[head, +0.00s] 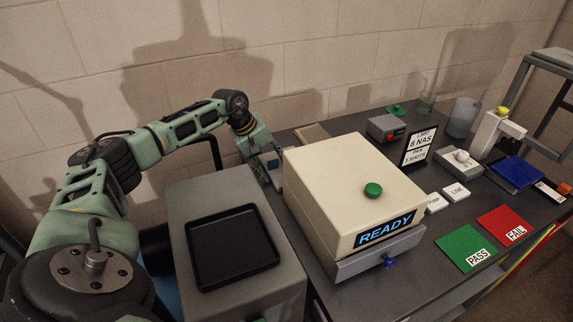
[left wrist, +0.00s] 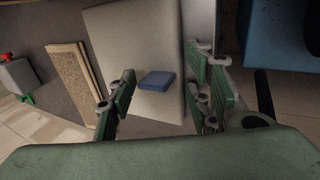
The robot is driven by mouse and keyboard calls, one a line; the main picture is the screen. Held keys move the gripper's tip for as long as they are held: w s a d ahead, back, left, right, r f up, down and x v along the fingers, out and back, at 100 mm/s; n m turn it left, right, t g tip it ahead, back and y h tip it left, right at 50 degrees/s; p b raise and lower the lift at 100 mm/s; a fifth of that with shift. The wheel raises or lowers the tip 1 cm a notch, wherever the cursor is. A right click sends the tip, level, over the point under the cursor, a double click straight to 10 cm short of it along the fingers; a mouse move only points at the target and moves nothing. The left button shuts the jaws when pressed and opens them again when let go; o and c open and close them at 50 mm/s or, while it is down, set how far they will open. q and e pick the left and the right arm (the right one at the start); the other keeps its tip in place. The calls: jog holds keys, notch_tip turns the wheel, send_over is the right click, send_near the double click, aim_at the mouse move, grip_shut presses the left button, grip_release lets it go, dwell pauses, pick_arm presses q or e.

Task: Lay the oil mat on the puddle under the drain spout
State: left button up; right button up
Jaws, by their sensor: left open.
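I cannot pick out the oil mat, the puddle or the drain spout for certain in either view. A flat blue square (head: 517,173) lies on the bench at the right in the head view; I cannot tell if it is a mat. My left gripper (head: 276,172) is open and points down by the left rear side of the cream READY machine (head: 345,185). In the left wrist view, a small blue block (left wrist: 157,80) shows against a cream surface, between the open fingers of my left gripper (left wrist: 165,88), not gripped. My right gripper is not in view.
A grey cabinet (head: 182,240) with a black tray (head: 240,282) on top stands left of the machine. Green PASS (head: 465,248) and red FAIL (head: 505,225) plates lie at the bench front. A sign (head: 418,147) and small devices stand behind. The wall is close behind.

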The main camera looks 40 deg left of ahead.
pick_arm(q)
jog(key=shift+a, duration=0.1)
jog(key=shift+c, duration=0.5)
jog(key=c, duration=0.8)
jog(key=shift+c, duration=0.8)
